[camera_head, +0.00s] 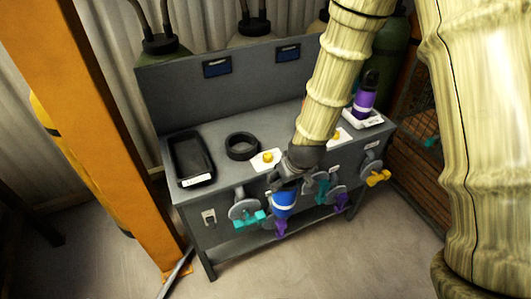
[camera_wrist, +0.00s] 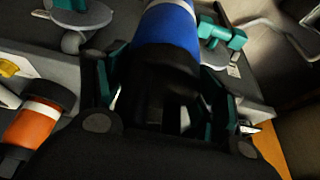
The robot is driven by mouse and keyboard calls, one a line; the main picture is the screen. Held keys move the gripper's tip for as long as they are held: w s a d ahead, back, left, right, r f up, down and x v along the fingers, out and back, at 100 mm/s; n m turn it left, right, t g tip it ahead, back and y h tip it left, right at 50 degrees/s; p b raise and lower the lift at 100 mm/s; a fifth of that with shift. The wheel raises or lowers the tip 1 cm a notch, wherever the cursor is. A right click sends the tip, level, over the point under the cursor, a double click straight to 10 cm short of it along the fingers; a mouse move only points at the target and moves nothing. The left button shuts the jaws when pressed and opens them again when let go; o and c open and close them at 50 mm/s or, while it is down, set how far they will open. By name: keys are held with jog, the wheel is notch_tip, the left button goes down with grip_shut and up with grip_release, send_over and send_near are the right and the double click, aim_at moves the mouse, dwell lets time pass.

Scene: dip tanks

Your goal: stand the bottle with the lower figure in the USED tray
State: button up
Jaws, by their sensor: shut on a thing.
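My gripper (camera_head: 285,182) is shut on a blue bottle (camera_head: 284,204) with a pale band, held in front of the bench's front face by the valve handles. In the wrist view the blue bottle (camera_wrist: 172,28) shows with its black top between the fingers (camera_wrist: 165,95). A purple bottle (camera_head: 364,98) with a black cap stands in a white tray (camera_head: 376,119) at the bench's right end. An orange bottle-like thing (camera_wrist: 38,122) with a white band shows in the wrist view. A black tray (camera_head: 190,158) with a white label lies at the left. No figures or label text are readable.
The grey bench (camera_head: 222,178) has a black ring (camera_head: 242,146) and a yellow button on a white plate (camera_head: 267,158). Teal, purple and yellow valve handles stick out in front. An orange post (camera_head: 105,130) stands at the left. My arm hides part of the bench top.

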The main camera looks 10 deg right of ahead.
jog(key=s+d+f+m+h, duration=0.1)
jog(key=s+d+f+m, duration=0.1)
jog(key=f, duration=0.5)
jog(key=d+m, duration=0.1)
jog(key=d, duration=0.1)
jog(key=shift+s+d, duration=0.2)
jog(key=shift+d, duration=0.2)
